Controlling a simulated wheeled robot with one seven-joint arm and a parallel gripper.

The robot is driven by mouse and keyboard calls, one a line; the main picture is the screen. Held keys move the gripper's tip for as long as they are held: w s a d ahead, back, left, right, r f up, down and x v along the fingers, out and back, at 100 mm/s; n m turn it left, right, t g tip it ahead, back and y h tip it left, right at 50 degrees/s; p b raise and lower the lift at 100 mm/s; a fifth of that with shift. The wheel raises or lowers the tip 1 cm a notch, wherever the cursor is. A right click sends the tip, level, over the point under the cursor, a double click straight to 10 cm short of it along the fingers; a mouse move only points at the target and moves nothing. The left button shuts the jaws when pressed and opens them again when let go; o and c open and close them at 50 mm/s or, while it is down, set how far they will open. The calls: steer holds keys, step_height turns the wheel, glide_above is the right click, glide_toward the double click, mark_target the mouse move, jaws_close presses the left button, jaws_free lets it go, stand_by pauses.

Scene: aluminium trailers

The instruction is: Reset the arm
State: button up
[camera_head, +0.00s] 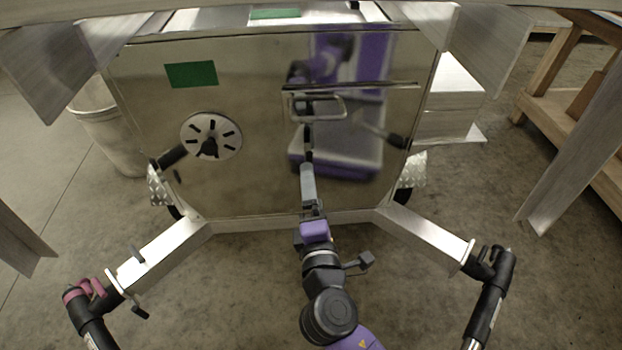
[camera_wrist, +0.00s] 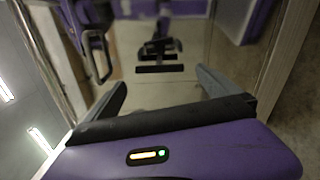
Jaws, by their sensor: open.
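My gripper (camera_head: 308,172) reaches up from the bottom centre of the head view, in front of the trailer's shiny metal panel (camera_head: 240,150). In the wrist view its two dark fingers (camera_wrist: 162,88) stand wide apart with nothing between them. The purple gripper body fills the bottom of that view. A metal loop handle (camera_head: 316,108) sits on the panel above the gripper. It also shows at the upper left of the wrist view (camera_wrist: 97,57), apart from the fingers. The panel mirrors my purple body and arm.
A round slotted vent (camera_head: 211,136) and a green label (camera_head: 191,75) are on the panel. Metal frame arms (camera_head: 165,255) (camera_head: 430,237) spread out at both sides of my arm. A bin (camera_head: 105,125) stands at left and a wooden rack (camera_head: 565,110) at right.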

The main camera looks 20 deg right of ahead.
steer(key=shift+s+a, duration=0.15)
steer(key=shift+s, duration=0.25)
steer(key=s+a+m+y, duration=0.5)
steer(key=s+m+y, duration=0.15)
steer(key=s, duration=0.25)
steer(key=s+d+m+g, duration=0.1)
steer(key=s+d+m, duration=0.35)
steer(key=s, duration=0.85)
steer(key=s+d+m+g, duration=0.1)
steer(key=s+d+m, duration=0.3)
steer(key=s, duration=0.9)
step_height(320, 180, up, 14)
steer(key=a+m+p, duration=0.1)
steer(key=p, duration=1.2)
steer(key=shift+s+h, duration=0.25)
steer(key=shift+h, duration=0.2)
